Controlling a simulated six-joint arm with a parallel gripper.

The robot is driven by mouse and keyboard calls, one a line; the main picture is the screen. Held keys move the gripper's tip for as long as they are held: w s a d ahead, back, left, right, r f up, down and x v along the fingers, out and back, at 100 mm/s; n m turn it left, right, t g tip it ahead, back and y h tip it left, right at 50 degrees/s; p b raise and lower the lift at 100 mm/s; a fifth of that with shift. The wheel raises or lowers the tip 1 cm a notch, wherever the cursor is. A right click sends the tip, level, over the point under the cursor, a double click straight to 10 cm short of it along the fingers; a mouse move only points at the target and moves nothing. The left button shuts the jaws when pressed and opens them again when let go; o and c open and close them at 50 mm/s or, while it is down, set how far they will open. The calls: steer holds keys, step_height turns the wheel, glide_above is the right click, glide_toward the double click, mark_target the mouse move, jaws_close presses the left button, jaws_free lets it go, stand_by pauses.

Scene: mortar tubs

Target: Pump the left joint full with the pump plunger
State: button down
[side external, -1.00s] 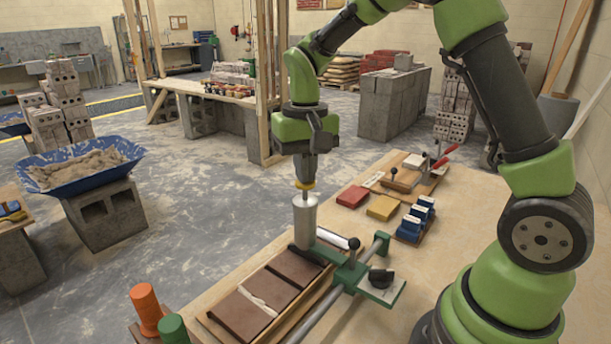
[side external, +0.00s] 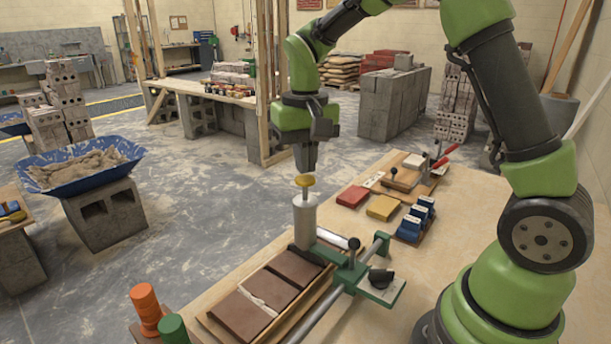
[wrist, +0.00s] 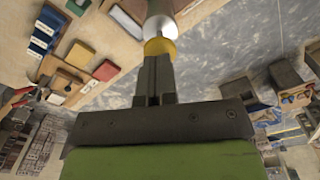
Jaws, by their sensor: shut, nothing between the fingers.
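The pump is a silver cylinder (side external: 305,222) standing upright at the far end of a wooden tray (side external: 208,322) of brown tiles. Its plunger has a yellow knob (side external: 305,181) on a thin rod rising above the cylinder. My gripper (side external: 306,170) is shut and empty just above the knob, with a small gap or light contact; I cannot tell which. In the wrist view the yellow knob (wrist: 159,47) lies just beyond my fingertips (wrist: 157,62). Pale mortar (side external: 262,303) shows in one joint between tiles. The joint under the pump is hidden.
A green clamp carriage (side external: 350,274) sits on a metal rail beside the tray. Orange (side external: 146,305) and green (side external: 172,328) cylinders stand at the near left. Red (side external: 353,196) and yellow (side external: 383,207) blocks and a blue-block rack (side external: 416,220) lie to the right.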

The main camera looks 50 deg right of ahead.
steer(key=shift+f, duration=0.15)
steer(key=shift+f, duration=0.8)
steer(key=shift+r, duration=1)
steer(key=shift+f, duration=0.1)
steer(key=shift+f, duration=0.9)
steer(key=shift+r, duration=1)
